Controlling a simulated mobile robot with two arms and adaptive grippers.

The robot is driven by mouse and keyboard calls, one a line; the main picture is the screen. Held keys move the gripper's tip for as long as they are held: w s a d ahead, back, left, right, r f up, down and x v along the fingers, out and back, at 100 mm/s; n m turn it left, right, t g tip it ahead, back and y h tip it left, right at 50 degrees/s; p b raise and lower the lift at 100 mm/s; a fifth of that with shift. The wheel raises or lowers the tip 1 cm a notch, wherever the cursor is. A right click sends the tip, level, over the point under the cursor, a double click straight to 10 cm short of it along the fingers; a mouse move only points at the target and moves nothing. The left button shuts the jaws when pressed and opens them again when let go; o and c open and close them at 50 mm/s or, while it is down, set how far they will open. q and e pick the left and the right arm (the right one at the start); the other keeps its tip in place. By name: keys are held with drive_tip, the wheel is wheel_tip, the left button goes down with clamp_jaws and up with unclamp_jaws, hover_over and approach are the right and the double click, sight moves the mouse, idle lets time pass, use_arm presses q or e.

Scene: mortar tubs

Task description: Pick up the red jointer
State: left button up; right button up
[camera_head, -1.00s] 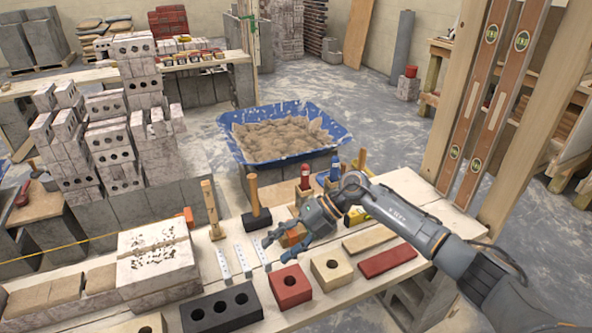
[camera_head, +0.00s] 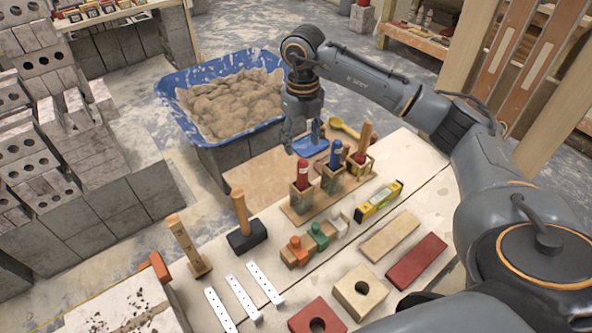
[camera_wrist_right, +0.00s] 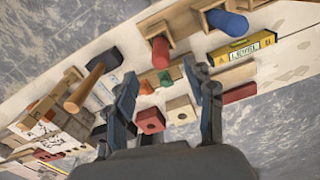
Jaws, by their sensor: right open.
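The red jointer shows as a red handle (camera_head: 303,174) standing upright in a wooden holder, at the left end of a short row. It also shows in the right wrist view as a red cylinder (camera_wrist_right: 160,52). My right gripper (camera_head: 302,142) hangs over the bench, just above and behind the red handle in the head view. In the wrist view its two fingers (camera_wrist_right: 164,76) are spread, with nothing between them, and the red handle lies just past the tips. The jointer's lower part is hidden in the holder. My left gripper is not in view.
A blue handle (camera_head: 335,154) and a wooden handle (camera_head: 364,138) stand beside the red one. A yellow level (camera_head: 379,200), small colored blocks (camera_head: 317,236) and a black-headed mallet (camera_head: 246,237) lie nearby. A blue tub of mortar (camera_head: 175,90) stands behind.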

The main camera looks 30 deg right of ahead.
sight(302, 175)
drive_tip(key=f, duration=0.8)
drive_tip(key=f+p, duration=0.1)
drive_tip(key=f, duration=0.3)
drive_tip(key=shift+s, duration=0.25)
drive_tip(key=shift+r, duration=0.1)
clamp_jaws()
